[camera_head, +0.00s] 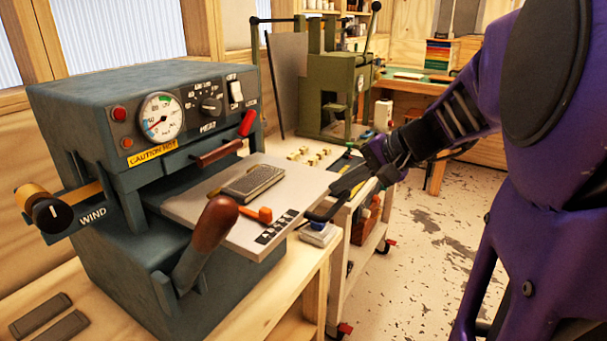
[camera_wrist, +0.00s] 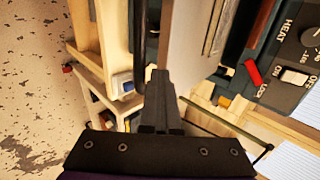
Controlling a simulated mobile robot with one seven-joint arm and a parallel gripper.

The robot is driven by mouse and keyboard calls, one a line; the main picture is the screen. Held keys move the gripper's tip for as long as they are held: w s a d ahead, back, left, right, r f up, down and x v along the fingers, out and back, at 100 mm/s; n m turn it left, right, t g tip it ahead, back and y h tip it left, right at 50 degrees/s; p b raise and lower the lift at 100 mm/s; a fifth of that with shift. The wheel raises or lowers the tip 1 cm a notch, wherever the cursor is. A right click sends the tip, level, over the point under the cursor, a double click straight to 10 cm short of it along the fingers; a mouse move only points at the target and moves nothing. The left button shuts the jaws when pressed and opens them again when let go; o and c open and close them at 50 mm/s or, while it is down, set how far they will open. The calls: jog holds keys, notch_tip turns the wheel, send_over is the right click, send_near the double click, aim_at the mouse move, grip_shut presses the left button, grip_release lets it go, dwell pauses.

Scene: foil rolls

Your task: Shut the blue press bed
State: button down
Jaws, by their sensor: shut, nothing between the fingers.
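The blue-grey press (camera_head: 150,130) stands on a wooden bench at the left. Its pale bed (camera_head: 190,207) is slid out to the right, with a grey textured plate (camera_head: 253,182) and an orange knob (camera_head: 258,214) on it. A black handle (camera_head: 325,213) shows at the bed's outer edge. My gripper (camera_head: 338,188) is shut and empty beside the bed's right corner. In the wrist view, the shut fingertips (camera_wrist: 160,76) are close to the bed's edge (camera_wrist: 185,45); I cannot tell whether they touch.
A brown-gripped lever (camera_head: 207,235) rises in front of the bed. A green press (camera_head: 335,95) is farther back. Open floor (camera_head: 430,220) lies to the right.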

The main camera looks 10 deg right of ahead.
aim_at(250, 163)
jog(key=w+a+p, duration=0.2)
jog(key=w+a, duration=1.2)
jog(key=shift+w+a, duration=0.15)
jog(key=shift+a, duration=0.05)
jog(key=shift+w+a+p, duration=0.15)
jog(key=shift+a+p, duration=0.05)
jog(key=shift+p, duration=0.1)
jog(key=shift+r, duration=0.2)
